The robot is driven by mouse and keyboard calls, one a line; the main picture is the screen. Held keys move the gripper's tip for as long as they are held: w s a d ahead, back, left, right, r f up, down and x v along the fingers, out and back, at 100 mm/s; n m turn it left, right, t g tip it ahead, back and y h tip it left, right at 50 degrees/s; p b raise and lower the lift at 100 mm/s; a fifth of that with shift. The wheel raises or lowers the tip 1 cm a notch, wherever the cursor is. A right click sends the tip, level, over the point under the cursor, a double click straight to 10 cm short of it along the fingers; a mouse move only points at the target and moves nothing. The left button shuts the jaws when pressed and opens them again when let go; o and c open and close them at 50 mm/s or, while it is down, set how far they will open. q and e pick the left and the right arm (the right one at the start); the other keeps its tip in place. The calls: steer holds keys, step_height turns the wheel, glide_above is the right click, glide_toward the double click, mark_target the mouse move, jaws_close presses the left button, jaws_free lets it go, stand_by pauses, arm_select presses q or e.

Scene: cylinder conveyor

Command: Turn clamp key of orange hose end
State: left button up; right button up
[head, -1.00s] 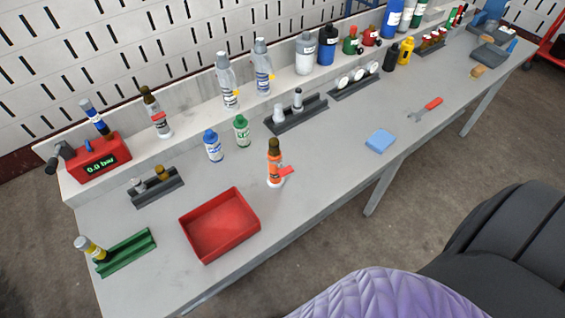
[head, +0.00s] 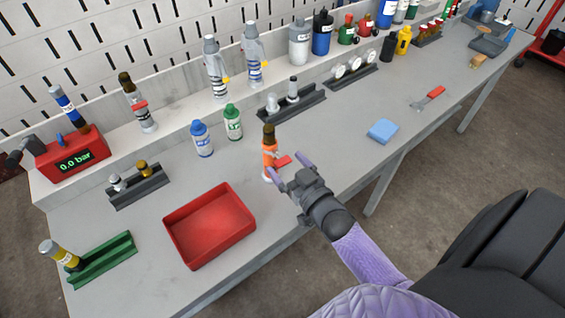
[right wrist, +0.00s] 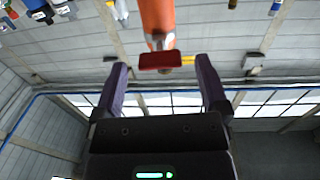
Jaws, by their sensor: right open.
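The orange hose end (head: 269,158) stands upright on the grey table, with a dark brown top. Its red clamp key (head: 283,161) sticks out to the right. My right gripper (head: 288,167) is open at the key, its purple fingers on either side in the head view. In the right wrist view the orange hose end (right wrist: 157,20) is at the top middle. The red key (right wrist: 160,61) lies across the gap between the open fingers (right wrist: 163,75), seemingly just beyond their tips. I cannot tell whether they touch it. My left gripper is not in view.
A red tray (head: 210,226) stands left of the hose end. Blue (head: 202,139) and green (head: 233,122) bottles stand behind it. A blue sponge-like block (head: 383,131) lies to the right. A red gauge box (head: 73,158) reads 0.0 bar. The table's front edge is close to my right arm.

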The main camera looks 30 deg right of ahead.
steer(key=shift+w, duration=1.05)
jaws_close()
